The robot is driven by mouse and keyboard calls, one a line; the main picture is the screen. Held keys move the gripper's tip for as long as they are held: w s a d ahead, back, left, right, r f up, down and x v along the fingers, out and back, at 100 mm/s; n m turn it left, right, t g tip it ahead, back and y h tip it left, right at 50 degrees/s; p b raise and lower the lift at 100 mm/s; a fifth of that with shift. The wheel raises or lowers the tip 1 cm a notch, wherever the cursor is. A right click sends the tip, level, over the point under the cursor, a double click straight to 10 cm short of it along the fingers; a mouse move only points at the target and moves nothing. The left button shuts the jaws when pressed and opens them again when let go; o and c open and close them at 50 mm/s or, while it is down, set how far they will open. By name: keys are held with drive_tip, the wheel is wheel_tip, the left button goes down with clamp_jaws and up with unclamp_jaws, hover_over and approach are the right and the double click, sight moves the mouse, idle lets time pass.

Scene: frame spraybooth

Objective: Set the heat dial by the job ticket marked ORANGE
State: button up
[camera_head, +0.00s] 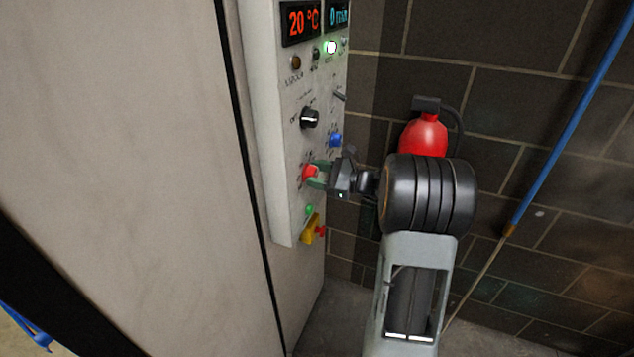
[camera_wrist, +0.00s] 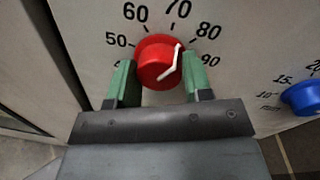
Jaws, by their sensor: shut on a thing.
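The red heat dial (camera_head: 311,172) sits on the front of the pale control panel (camera_head: 268,120). In the wrist view the red dial (camera_wrist: 155,62) is ringed by numbers, with 50, 60, 70, 80 and 90 readable. Its white pointer line slants up and right, its upper end toward the gap between 70 and 80. My gripper (camera_head: 319,174) is shut on the dial, with a green finger on each side (camera_wrist: 158,75). The red display (camera_head: 301,22) reads 20 °C. No job ticket is in view.
A blue dial (camera_head: 335,139) marked in minutes is right of the red one; it also shows in the wrist view (camera_wrist: 302,97). A black knob (camera_head: 310,118) is above, a yellow-and-red switch (camera_head: 312,230) below. A red extinguisher (camera_head: 423,137) hangs on the dark block wall, near my arm.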

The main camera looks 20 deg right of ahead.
drive_tip(key=n+b, duration=0.3)
drive_tip(key=b, duration=0.2)
drive_tip(key=shift+f+n+b, duration=0.3)
drive_tip(key=shift+f+n, duration=0.1)
drive_tip(key=n+h+b, duration=0.1)
drive_tip(key=n+b, duration=0.6)
drive_tip(key=b, duration=0.4)
drive_tip(key=shift+r, duration=0.1)
drive_tip(key=n+b, duration=0.1)
drive_tip(key=b, duration=0.1)
drive_tip(key=shift+a+r+n+b, duration=0.1)
drive_tip(key=shift+r+n+b, duration=0.05)
drive_tip(key=shift+n+b, duration=0.25)
drive_tip(key=shift+r+b, duration=0.1)
drive_tip(key=shift+b, duration=0.2)
drive_tip(key=o, duration=0.9)
drive_tip(key=shift+s, duration=0.1)
drive_tip(key=v, duration=1.4)
drive_tip(key=shift+a, duration=0.15)
